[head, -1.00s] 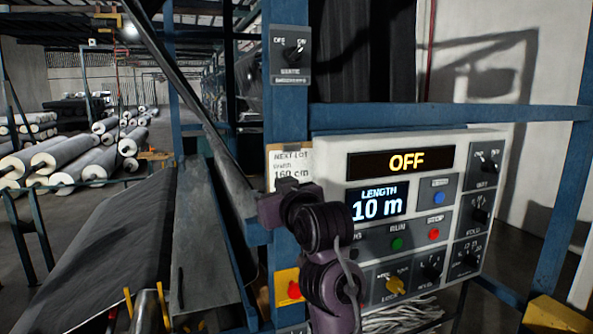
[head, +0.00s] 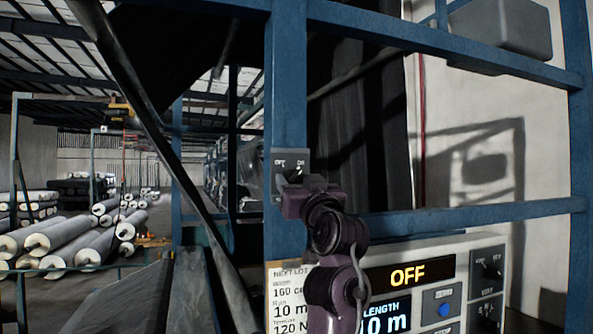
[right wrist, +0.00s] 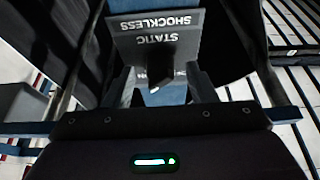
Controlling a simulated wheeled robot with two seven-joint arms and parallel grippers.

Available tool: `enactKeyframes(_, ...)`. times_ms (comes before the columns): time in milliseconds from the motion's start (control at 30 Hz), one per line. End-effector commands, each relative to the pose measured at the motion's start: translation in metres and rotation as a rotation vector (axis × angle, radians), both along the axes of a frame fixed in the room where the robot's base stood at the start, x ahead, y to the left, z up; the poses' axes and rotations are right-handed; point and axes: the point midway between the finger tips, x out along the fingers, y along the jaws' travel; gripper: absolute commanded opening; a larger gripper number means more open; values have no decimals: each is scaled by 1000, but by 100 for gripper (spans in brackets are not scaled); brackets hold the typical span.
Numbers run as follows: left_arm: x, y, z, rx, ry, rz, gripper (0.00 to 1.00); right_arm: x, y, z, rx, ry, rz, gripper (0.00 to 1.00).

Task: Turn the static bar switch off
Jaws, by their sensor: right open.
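The static bar switch is a dark rotary knob (head: 297,174) on a small grey plate (head: 280,158) fixed to the blue post. The plate has OFF at left and ON at right; the knob seems to lean toward ON, but its lower part is hidden. In the right wrist view the plate (right wrist: 158,42) appears upside down, reading STATIC SHOCKLESS. My right gripper (head: 303,187) is in front of the plate. Its open fingers (right wrist: 163,82) show either side of the dark knob (right wrist: 166,92); I cannot tell whether they touch it. My left gripper is out of view.
A blue post (head: 286,90) and a crossbar (head: 470,217) frame the area. Below right is a control panel (head: 470,252) with an OFF display (head: 408,275) and a blue button (head: 444,309). A paper card (head: 287,300) hangs below the switch. White rolls (head: 65,240) lie far left.

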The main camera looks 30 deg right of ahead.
Motion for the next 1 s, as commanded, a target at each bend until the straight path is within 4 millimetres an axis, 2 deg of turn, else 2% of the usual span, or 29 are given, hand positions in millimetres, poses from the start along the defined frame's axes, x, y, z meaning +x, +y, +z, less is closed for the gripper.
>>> enactKeyframes(67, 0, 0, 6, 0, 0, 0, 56, 5, -1, 3, 1, 2, 0, 51)
enactKeyframes(367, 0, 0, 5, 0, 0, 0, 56, 7, -2, 2, 0, 0, 0, 51)
enactKeyframes(700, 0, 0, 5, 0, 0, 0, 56, 7, -2, 2, 0, 1, 0, 7)
enactKeyframes(1000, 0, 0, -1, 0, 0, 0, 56, 7, -3, 0, -38, 10, -1, 7)
